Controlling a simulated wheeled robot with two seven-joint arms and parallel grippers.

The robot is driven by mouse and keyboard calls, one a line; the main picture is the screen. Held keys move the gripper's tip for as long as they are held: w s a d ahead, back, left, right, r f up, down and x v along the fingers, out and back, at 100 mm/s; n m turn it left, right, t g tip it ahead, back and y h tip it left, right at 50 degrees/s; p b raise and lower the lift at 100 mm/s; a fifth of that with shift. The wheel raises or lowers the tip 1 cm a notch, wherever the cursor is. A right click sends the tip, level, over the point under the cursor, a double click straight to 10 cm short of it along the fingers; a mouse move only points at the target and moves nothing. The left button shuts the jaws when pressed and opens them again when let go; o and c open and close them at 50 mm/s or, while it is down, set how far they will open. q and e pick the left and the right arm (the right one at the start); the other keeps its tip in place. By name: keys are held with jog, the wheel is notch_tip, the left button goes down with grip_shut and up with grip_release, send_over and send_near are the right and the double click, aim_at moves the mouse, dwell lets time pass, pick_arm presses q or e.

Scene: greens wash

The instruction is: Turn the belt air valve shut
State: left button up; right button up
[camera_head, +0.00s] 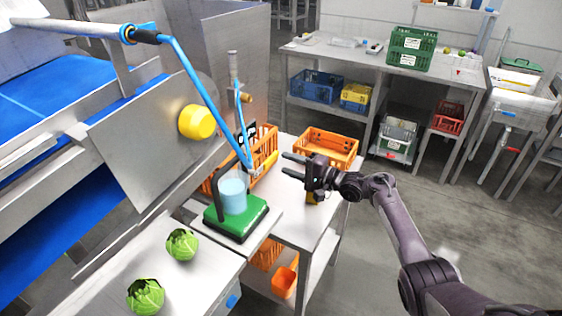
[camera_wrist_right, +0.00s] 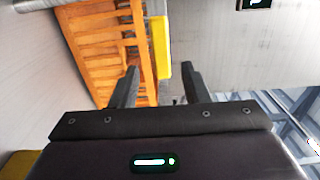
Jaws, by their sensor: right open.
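A yellow bar (camera_head: 262,164), which looks like the valve's lever, sits by the lower end of the blue hose (camera_head: 205,95). It stands in front of an orange crate; the valve body is hard to make out. In the right wrist view the yellow bar (camera_wrist_right: 161,48) lies ahead, between the lines of the two fingers. My right gripper (camera_head: 283,164) is open and empty, just right of the bar, and appears apart from it. It also shows in the right wrist view (camera_wrist_right: 159,80). My left gripper is out of view.
Orange crates (camera_head: 327,147) stand on the steel table behind my gripper. A green scale (camera_head: 237,222) bearing a clear jug (camera_head: 233,190) is left of it. Two green heads (camera_head: 182,244) lie on the near counter. A yellow knob (camera_head: 197,122) projects from the conveyor's steel panel.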

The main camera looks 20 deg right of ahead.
jog(key=shift+v, duration=2)
jog(key=shift+f, duration=0.1)
